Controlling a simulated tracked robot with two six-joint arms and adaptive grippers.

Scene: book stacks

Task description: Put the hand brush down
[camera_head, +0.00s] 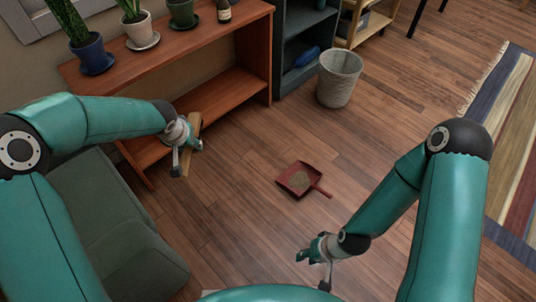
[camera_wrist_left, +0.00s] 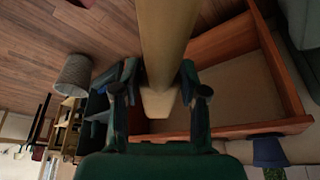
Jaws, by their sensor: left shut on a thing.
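The hand brush, a tan wooden piece (camera_head: 194,122), is held in my left gripper (camera_head: 184,145) in front of the wooden shelf, above the floor. In the left wrist view the tan brush (camera_wrist_left: 165,35) runs between the two dark fingers, which are shut on it. Its bristles cannot be made out. My right gripper (camera_head: 316,262) hangs over the floor at the lower middle, its fingers apart and nothing between them.
A wooden shelf (camera_head: 217,95) with potted plants stands at the upper left. A green cushioned seat (camera_head: 110,230) is below my left arm. A woven bin (camera_head: 339,78) stands further back. Floor around the dustpan is clear.

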